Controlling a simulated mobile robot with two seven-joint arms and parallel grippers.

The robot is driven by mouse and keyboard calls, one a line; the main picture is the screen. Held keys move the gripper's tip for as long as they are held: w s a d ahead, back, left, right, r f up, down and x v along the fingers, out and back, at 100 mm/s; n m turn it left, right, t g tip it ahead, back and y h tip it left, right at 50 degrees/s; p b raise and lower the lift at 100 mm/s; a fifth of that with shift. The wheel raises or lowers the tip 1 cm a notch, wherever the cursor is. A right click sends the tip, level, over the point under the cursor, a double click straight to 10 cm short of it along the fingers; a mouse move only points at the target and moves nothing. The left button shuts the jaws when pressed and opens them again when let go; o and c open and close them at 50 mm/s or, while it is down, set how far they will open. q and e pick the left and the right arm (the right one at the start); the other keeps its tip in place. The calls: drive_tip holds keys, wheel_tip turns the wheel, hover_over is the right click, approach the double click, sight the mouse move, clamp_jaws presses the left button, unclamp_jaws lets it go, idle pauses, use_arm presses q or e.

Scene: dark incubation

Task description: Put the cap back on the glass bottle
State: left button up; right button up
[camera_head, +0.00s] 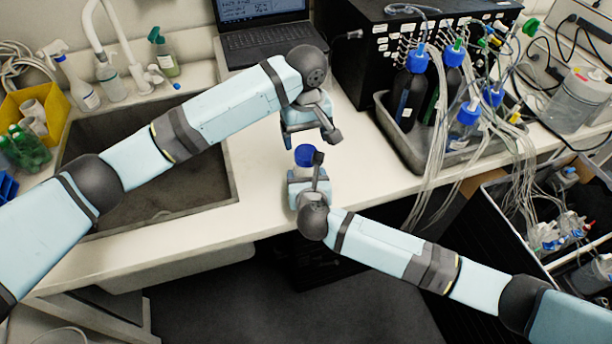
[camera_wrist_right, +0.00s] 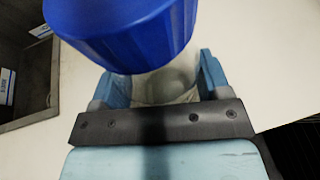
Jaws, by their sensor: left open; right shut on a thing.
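The glass bottle (camera_wrist_right: 172,84) stands upright between the fingers of my right gripper (camera_wrist_right: 158,88), which is shut on it. The blue cap (camera_wrist_right: 122,28) is on top of the bottle in the right wrist view; whether it is screwed tight I cannot tell. In the head view the blue cap (camera_head: 304,154) shows above my right gripper (camera_head: 303,180), near the counter's front edge, and most of the bottle is hidden. My left gripper (camera_head: 306,134) is open and empty, just beyond and above the cap, apart from it.
A sink (camera_head: 150,190) is at the left, with spray bottles behind it. A laptop (camera_head: 265,25) stands at the back. A grey tray (camera_head: 400,135) with capped bottles and tubing is at the right. The counter between sink and tray is clear.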

sight(306, 152)
use_arm(q)
drive_tip(key=shift+f, duration=2.7)
drive_tip(key=shift+c, duration=0.4)
drive_tip(key=c, duration=0.9)
drive_tip(key=shift+o, duration=0.2)
drive_tip(key=m, duration=0.6)
drive_tip(key=shift+m, duration=0.3)
drive_tip(key=o, duration=1)
